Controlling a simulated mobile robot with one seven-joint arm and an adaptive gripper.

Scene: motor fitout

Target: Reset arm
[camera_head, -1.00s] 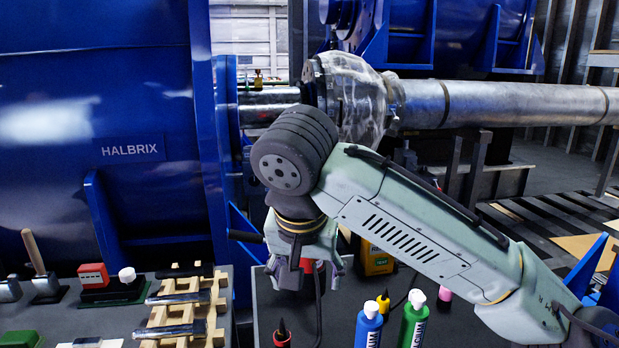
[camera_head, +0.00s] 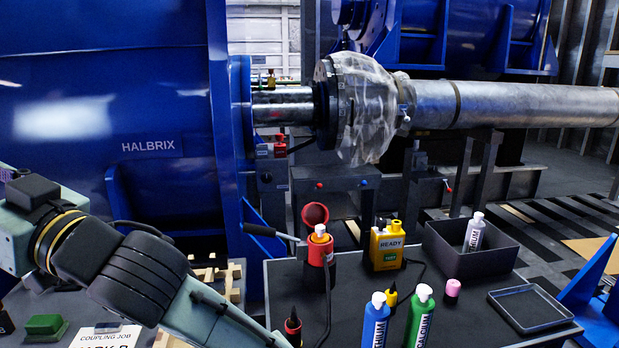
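My arm (camera_head: 130,275) is folded across the lower left of the head view. A red tool with a white top (camera_head: 320,248) stands upright on the dark bench (camera_head: 345,310), clear of my arm. A black cable runs down beside it.
The bench also holds a yellow READY unit (camera_head: 386,246), a blue bottle (camera_head: 373,321), a green bottle (camera_head: 420,317), a grey bin (camera_head: 455,258) with a white bottle, and an empty tray (camera_head: 528,308). The blue HALBRIX motor (camera_head: 110,110) stands behind my arm.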

